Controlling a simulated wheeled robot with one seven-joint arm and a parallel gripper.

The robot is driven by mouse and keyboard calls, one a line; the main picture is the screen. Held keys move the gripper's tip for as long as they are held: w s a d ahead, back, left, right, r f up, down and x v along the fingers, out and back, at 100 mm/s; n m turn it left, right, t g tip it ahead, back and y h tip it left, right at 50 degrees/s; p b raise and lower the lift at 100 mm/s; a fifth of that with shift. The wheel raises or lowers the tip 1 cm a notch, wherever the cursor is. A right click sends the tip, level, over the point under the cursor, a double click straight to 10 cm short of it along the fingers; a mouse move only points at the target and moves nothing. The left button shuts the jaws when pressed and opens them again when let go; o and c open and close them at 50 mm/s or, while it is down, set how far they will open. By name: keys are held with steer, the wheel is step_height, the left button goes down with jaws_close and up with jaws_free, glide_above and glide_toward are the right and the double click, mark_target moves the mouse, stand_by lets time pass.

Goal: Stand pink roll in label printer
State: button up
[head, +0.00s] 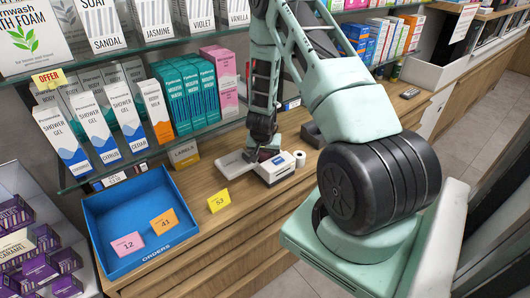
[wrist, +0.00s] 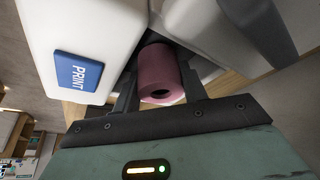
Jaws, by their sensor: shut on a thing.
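The label printer (head: 280,170) is white with a blue label and stands on the wooden counter; its grey lid (head: 235,165) lies open to the left. In the wrist view the printer body (wrist: 110,25) with its blue PRINT button (wrist: 78,70) is at the left. My gripper (head: 258,150) is down at the printer. In the wrist view it is shut on the pink roll (wrist: 158,75), which sits between the fingers at the gap between body and lid. The roll is hidden in the head view. I cannot tell whether it touches the printer's floor.
A small white roll (head: 300,159) stands to the right of the printer. A blue orders tray (head: 115,205) with pink and orange cards is at the left, and a yellow card (head: 219,200) lies near it. Shelves of boxes rise behind. The counter front is clear.

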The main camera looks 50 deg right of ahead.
steer(key=shift+f, duration=0.1)
steer(key=shift+f, duration=0.3)
steer(key=o, duration=0.8)
steer(key=shift+c, duration=0.2)
steer(key=shift+r, duration=0.55)
steer(key=v, duration=1.1)
steer(key=shift+a+r+b, duration=0.2)
steer(key=shift+r+b, duration=0.05)
steer(key=shift+b, duration=0.15)
